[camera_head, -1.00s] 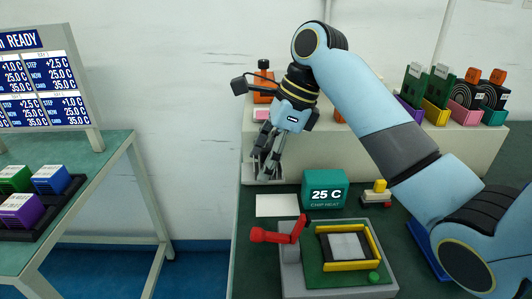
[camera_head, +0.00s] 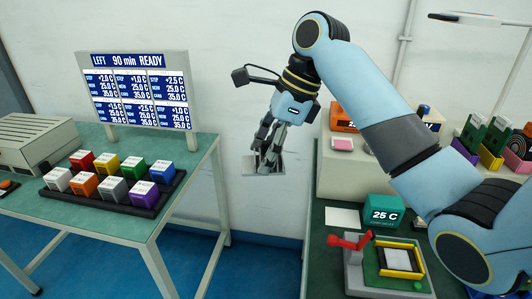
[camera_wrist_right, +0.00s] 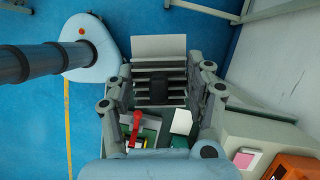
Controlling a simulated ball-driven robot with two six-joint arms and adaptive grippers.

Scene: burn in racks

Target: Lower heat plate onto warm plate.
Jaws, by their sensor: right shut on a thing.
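My right gripper (camera_head: 266,158) points down, shut on a grey finned heat plate (camera_head: 262,168). In the right wrist view the heat plate (camera_wrist_right: 158,88) sits level between the fingers (camera_wrist_right: 160,92), showing its ribs and a dark block in the middle. The plate hangs in the air over the gap between the left table and the right bench, touching nothing. I cannot tell for sure which thing is the warm plate. A green board with a yellow frame around a pale square (camera_head: 398,260) lies on the right bench. My left gripper is out of view.
The left table (camera_head: 205,150) holds a tray (camera_head: 150,211) of several coloured blocks, a status screen (camera_head: 140,88) and a beige slatted box (camera_head: 35,140). The right bench has a red lever (camera_head: 350,242), a "25 C" box (camera_head: 384,213) and a raised shelf (camera_head: 345,180).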

